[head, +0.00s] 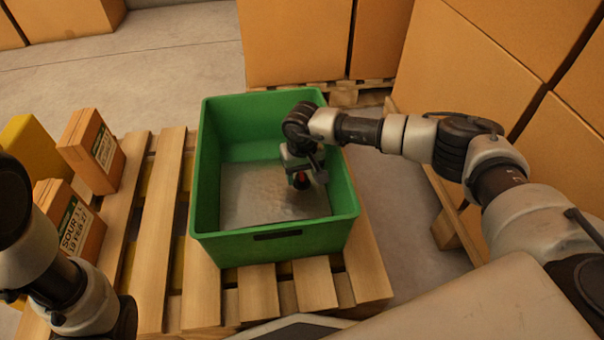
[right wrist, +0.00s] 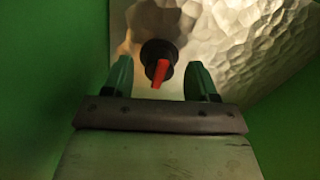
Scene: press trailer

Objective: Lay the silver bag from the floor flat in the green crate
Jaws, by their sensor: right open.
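The green crate (head: 275,237) stands on a wooden pallet in the middle of the head view. The silver bag (head: 250,195) lies flat on the crate's floor, with a dark cap and red tap on its upper side. My right gripper (head: 305,178) reaches down into the crate at the tap. In the right wrist view the silver bag (right wrist: 225,40) fills the upper right, and the tap (right wrist: 160,68) shows between the fingertips of my right gripper (right wrist: 162,80). The fingers are apart and do not clasp it. My left arm shows at the lower left, its gripper out of view.
The pallet (head: 158,240) also carries small brown boxes (head: 92,150) and a yellow box (head: 33,145) left of the crate. Tall cardboard boxes (head: 295,40) stand behind and to the right. Bare concrete floor (head: 160,65) lies at the back left.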

